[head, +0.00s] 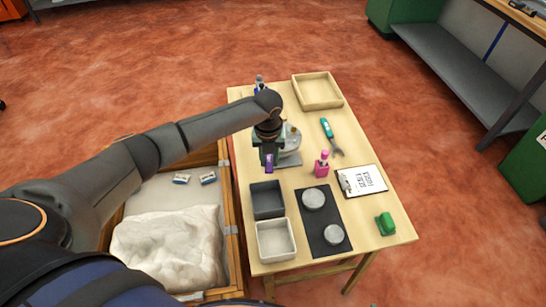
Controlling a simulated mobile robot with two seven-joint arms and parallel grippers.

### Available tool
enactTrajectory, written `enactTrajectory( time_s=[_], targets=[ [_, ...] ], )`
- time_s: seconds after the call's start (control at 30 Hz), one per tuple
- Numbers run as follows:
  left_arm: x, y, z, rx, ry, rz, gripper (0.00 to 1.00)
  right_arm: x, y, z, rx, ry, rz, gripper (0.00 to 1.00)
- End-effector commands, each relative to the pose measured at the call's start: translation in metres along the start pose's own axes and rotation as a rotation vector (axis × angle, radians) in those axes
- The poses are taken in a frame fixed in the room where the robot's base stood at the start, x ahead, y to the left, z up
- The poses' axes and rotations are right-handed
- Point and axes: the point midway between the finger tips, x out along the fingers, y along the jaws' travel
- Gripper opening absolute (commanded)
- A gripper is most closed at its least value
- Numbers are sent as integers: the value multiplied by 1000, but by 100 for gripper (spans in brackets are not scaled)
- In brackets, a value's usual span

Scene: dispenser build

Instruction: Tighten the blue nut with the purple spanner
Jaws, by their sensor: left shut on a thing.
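My left arm reaches over the table from the left, and its gripper (269,155) points down beside a grey metal device (289,147). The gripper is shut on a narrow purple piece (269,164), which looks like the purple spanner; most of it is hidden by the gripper. I cannot make out the blue nut; the arm and gripper cover part of the device. Whether the purple piece touches the device cannot be told. My right gripper is not in view.
The wooden table (403,232) also bears a wooden tray (317,105), teal-handled spanner (327,129), pink bottle (321,168), clipboard (364,181), green object (385,224), dark mat (318,223) with two discs, dark bin (267,212) and pale bin (276,256). A crate (233,246) stands left.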

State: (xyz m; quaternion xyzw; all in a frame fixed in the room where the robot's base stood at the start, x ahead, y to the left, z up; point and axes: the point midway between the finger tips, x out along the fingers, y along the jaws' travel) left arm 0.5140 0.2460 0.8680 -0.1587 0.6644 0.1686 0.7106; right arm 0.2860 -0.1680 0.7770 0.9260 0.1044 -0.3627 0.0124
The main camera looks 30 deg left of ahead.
Motion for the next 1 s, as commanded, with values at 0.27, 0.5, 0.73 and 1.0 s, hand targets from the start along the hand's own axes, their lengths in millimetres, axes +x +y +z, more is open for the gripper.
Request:
enactTrajectory(
  time_s=[0.27,0.5,0.73,1.0],
  targets=[
    [0,2,-1,25,-1,-3,0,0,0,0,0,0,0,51],
    [0,4,0,32,-1,-3,0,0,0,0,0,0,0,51],
    [0,12,1,92,0,-8,0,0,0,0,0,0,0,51],
    [0,23,2,171,-1,-12,0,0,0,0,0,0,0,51]
  ],
)
